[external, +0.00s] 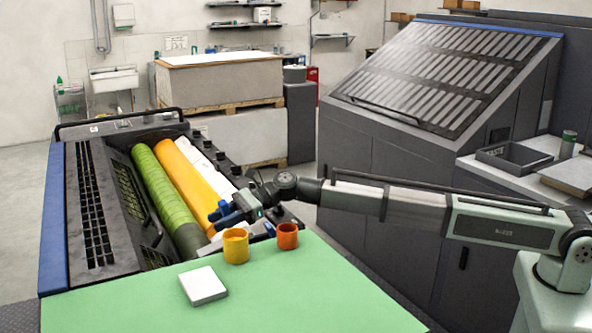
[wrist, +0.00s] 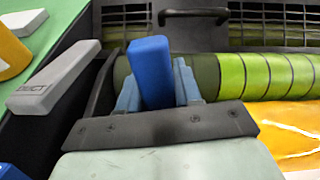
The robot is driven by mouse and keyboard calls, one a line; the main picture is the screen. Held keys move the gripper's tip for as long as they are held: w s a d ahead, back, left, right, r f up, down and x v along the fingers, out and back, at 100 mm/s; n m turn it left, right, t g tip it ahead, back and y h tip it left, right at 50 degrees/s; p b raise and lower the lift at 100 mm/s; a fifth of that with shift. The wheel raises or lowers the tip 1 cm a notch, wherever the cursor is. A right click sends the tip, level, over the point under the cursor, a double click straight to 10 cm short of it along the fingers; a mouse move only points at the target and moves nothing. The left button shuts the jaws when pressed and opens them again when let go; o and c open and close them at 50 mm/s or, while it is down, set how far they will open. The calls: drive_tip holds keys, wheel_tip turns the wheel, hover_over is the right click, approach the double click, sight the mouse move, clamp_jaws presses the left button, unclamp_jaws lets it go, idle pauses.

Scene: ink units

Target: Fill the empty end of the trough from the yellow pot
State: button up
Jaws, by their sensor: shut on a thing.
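The yellow pot (external: 235,247) stands upright on the green table top beside the press; part of it shows at the left edge of the wrist view (wrist: 10,52). The trough area holds a green roller (external: 160,190) with a dull, darker near end, and a yellow band (external: 190,170) beside it. My gripper (external: 226,212) is over the near end of the rollers, above and behind the yellow pot, not on it. Its light blue fingers are shut on a blue block-like piece (wrist: 150,70). What this piece belongs to is hidden.
An orange pot (external: 288,237) stands right of the yellow pot. A white flat block (external: 203,286) lies on the green table (external: 290,300). A grey bar with lettering (wrist: 55,80) lies along the press edge. A black handle (wrist: 193,16) is near the roller.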

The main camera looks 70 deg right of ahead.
sight(220, 201)
drive_tip(key=shift+s+f, duration=0.2)
drive_tip(key=shift+f, duration=0.55)
drive_tip(key=shift+s+f, duration=0.65)
drive_tip(key=shift+f, duration=0.2)
idle(1.2)
drive_tip(key=shift+a+r, duration=0.1)
idle(0.4)
drive_tip(key=shift+w+r, duration=0.25)
drive_tip(key=shift+r, duration=1.2)
drive_tip(key=shift+w+r, duration=0.3)
drive_tip(key=shift+r, duration=1.1)
drive_tip(key=shift+w+r, duration=0.25)
drive_tip(key=shift+r, duration=2.2)
